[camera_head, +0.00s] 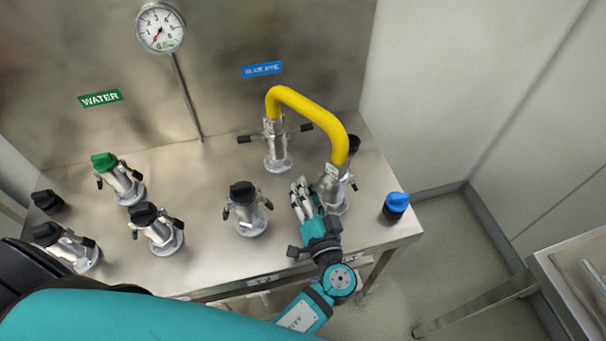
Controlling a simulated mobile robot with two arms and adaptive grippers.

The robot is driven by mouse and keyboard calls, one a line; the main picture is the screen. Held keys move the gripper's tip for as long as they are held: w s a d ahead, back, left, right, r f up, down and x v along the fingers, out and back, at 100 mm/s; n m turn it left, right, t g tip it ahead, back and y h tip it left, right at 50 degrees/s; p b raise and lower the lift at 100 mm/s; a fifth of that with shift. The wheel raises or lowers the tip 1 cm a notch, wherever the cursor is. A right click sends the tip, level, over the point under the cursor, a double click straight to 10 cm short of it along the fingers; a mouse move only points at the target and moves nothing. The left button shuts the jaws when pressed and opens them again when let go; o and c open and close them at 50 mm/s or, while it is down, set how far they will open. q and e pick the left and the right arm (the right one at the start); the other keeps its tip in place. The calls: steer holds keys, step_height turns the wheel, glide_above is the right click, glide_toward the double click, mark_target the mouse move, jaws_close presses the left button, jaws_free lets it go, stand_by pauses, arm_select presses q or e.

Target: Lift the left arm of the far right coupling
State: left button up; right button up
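The far right coupling (334,190) is a silver fitting on the steel table, with one end of the yellow pipe (312,107) on top of it. A dark-tipped arm shows on its right side. Its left arm is hidden behind my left gripper. My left gripper (301,192) is at the coupling's left side, its silver fingers pointing up and away from me. The fingers overlap in this view, so I cannot tell whether they are shut or hold the arm. My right gripper is not in view.
The pipe's other end sits on a coupling (276,150) with both arms spread sideways. Capped couplings stand left, one with a green cap (104,162). A blue cap (396,203) lies near the right table edge, and a black cap (353,144) is behind the far right coupling.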

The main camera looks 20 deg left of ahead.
arm_select(q)
steer(key=shift+s+r, duration=0.1)
jaws_close()
